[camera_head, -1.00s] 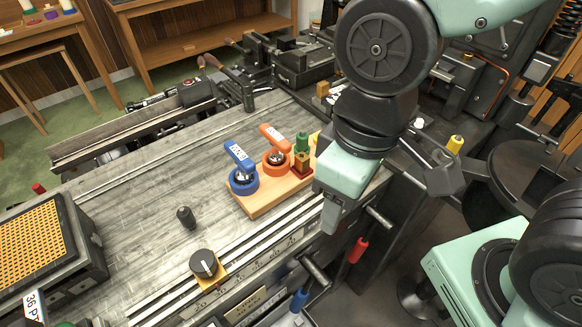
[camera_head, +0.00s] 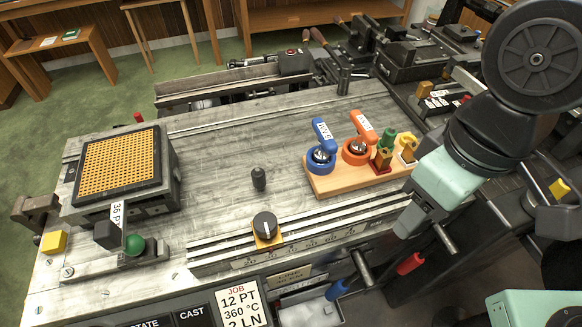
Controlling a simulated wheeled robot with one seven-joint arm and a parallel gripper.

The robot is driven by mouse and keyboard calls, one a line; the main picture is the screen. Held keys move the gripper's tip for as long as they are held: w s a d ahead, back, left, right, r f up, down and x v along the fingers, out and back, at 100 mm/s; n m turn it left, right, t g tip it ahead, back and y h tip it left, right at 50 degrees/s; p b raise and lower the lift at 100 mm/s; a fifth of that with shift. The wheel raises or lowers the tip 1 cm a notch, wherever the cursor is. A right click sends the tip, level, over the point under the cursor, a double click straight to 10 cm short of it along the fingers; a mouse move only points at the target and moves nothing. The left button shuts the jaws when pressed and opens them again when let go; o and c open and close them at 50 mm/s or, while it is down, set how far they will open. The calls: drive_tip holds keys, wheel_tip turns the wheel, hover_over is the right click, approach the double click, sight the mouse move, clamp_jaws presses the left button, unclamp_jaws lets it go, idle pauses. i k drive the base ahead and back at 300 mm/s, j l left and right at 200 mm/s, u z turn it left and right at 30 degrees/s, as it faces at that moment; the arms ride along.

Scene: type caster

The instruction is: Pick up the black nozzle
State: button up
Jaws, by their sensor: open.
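A small black upright piece, which looks like the black nozzle (camera_head: 258,178), stands alone on the grey metal table, left of the wooden board. My gripper (camera_head: 482,222) is open and empty at the right. Its fingers are spread wide, near the table's front right edge. It is well to the right of the nozzle, beyond the wooden board, and touches nothing that I can see.
The wooden board (camera_head: 328,187) carries a blue-handled piece (camera_head: 321,158), an orange-handled piece (camera_head: 357,150) and small green and yellow pieces. A black dial (camera_head: 264,225) sits in front of the nozzle. A block with a yellow grid (camera_head: 120,165) stands left. Table around the nozzle is clear.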

sight(257, 175)
drive_tip(key=k+j+u, duration=0.1)
drive_tip(key=j+u, duration=0.25)
drive_tip(key=j, duration=0.35)
drive_tip(key=j+u, duration=0.35)
drive_tip(key=j, duration=0.35)
